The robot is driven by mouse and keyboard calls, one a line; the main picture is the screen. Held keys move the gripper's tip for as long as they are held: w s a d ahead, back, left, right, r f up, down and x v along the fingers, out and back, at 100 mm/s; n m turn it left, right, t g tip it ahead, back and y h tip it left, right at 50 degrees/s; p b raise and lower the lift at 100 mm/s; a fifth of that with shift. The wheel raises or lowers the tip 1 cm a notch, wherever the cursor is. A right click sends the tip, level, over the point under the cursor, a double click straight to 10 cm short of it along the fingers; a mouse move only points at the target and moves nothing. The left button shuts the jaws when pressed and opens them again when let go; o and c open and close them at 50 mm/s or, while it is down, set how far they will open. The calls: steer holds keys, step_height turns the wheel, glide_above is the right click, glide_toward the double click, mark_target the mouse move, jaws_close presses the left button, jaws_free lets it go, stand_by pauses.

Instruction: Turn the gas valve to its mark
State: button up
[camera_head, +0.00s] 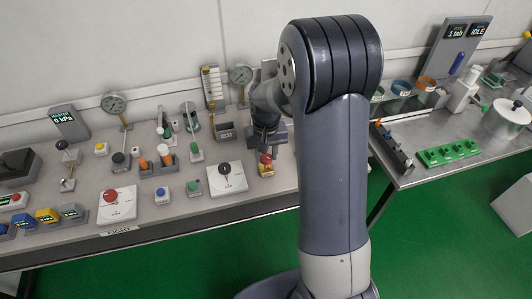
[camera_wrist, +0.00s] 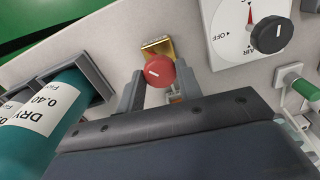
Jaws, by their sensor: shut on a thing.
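The gas valve appears to be the red knob (camera_wrist: 160,72) with a white line on its face, beside a brass block (camera_wrist: 158,47). In the head view, the red knob (camera_head: 266,158) sits near the front of the bench at the foot of my arm. My gripper (camera_wrist: 161,88) is shut on the red knob, with one grey finger on each side of it. In the head view my gripper (camera_head: 267,146) points down onto the valve. The white line on the knob is tilted. I cannot make out a target mark; the lower part of the valve is hidden.
A white dial plate with a black knob (camera_wrist: 268,35) stands close by. A teal cylinder (camera_wrist: 45,108) in a grey holder is at left in the wrist view. A green-handled device (camera_wrist: 303,86) is at right.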

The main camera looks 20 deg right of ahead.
mark_target(266, 157)
stand_by(0.3)
steer(key=o, duration=1)
step_height(266, 157, up, 11)
steer(key=shift+f, duration=0.1)
step_height(266, 157, down, 11)
stand_by(0.8)
